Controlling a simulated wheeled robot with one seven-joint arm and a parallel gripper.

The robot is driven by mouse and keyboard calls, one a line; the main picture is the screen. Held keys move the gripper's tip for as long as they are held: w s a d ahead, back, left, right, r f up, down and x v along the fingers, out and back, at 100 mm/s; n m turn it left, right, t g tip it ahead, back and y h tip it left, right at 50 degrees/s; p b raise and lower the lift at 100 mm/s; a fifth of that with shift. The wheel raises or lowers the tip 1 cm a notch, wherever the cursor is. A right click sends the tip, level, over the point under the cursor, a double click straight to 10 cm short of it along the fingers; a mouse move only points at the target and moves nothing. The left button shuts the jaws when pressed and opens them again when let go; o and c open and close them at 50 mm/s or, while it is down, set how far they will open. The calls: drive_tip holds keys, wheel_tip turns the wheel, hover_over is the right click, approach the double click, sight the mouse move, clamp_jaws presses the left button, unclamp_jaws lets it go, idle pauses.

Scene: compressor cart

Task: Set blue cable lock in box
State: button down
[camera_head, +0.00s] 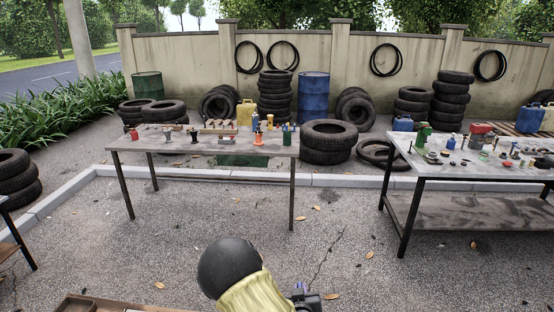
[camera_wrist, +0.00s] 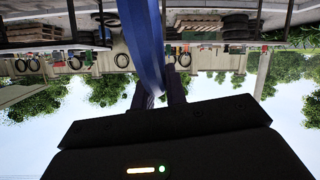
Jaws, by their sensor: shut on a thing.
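My gripper (camera_wrist: 158,84) is shut on the blue cable lock (camera_wrist: 146,38). In the wrist view, which is upside down, the lock is a long blue band running from between the fingers to the top edge. In the head view my gripper (camera_head: 306,297) is at the bottom edge, partly cut off, with a small bluish piece of the lock (camera_head: 300,287) showing beside it. The rim of a brown box (camera_head: 75,303) shows at the bottom left, left of my gripper; its inside is mostly out of view.
A grey table (camera_head: 225,147) with small items stands ahead. Another table (camera_head: 470,170) with many small parts and a lower shelf stands right. A table corner (camera_head: 8,228) shows at the left edge. Tyres and drums line the wall behind. The paved floor between is open.

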drive_tip(key=s+d+f+y, duration=0.1)
drive_tip(key=s+d+f, duration=0.2)
drive_tip(key=d+f, duration=0.3)
drive_tip(key=shift+s+d+f+n, duration=0.15)
drive_tip(key=shift+d+f+n, duration=0.2)
drive_tip(key=shift+d, duration=0.9)
drive_tip(key=s+d+f, duration=0.4)
drive_tip(key=d+f, duration=0.1)
drive_tip(key=d, duration=0.2)
drive_tip(key=shift+s+f, duration=0.15)
drive_tip(key=shift+s, duration=0.05)
